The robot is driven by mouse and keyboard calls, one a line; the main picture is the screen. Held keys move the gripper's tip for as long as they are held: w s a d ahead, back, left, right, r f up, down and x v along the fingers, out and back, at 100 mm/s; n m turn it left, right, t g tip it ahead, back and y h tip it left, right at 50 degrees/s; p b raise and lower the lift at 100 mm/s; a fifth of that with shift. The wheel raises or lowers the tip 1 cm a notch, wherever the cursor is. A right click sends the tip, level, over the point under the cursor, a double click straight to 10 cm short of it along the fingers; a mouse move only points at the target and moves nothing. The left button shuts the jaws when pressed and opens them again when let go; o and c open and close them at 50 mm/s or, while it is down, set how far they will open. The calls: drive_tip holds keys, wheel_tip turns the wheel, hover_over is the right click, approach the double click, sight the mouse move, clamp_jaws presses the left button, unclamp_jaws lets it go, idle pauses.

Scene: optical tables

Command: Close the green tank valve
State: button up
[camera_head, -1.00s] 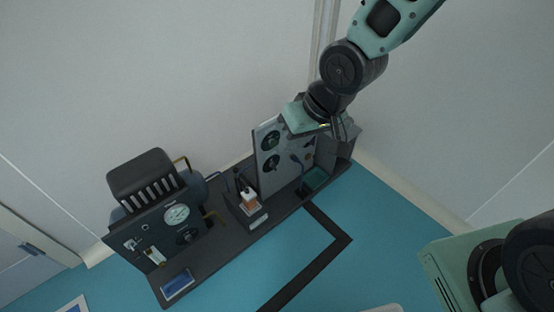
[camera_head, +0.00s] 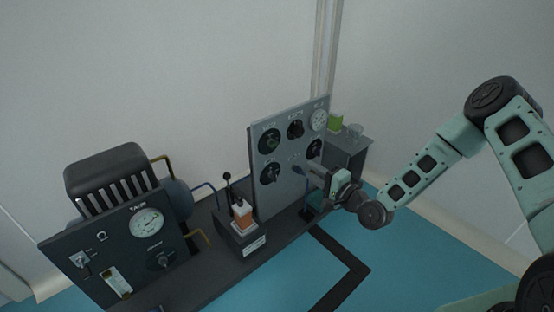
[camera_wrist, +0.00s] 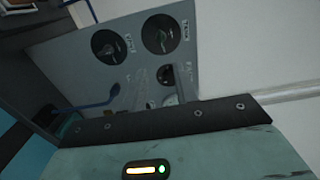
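A grey upright panel (camera_head: 291,155) stands on the dark bench and carries several round dark knobs and a small gauge. Its upper-left knob (camera_head: 269,140) looks faintly green and also shows in the wrist view (camera_wrist: 158,34), with a greenish pointer. I take it for the green tank valve; its label is too small to read. A second knob (camera_head: 271,173) sits below it. My gripper (camera_head: 316,174) is in front of the panel's lower right, apart from the green knob. Its fingers are not clear in the head view and are hidden in the wrist view.
A blue lever (camera_wrist: 95,104) sticks out from the panel near my gripper.

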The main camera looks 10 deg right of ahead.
sight(276, 146)
drive_tip(key=shift+d+b+x, duration=0.1)
drive_tip(key=shift+b+x, duration=1.35)
drive_tip(key=shift+x, duration=2.9)
drive_tip(key=shift+d+b+x, duration=0.15)
drive_tip(key=shift+b+x, duration=1.3)
drive_tip(key=shift+x, duration=2.85)
drive_tip(key=shift+w+r, duration=0.1)
drive_tip(key=shift+r, duration=0.05)
clamp_jaws()
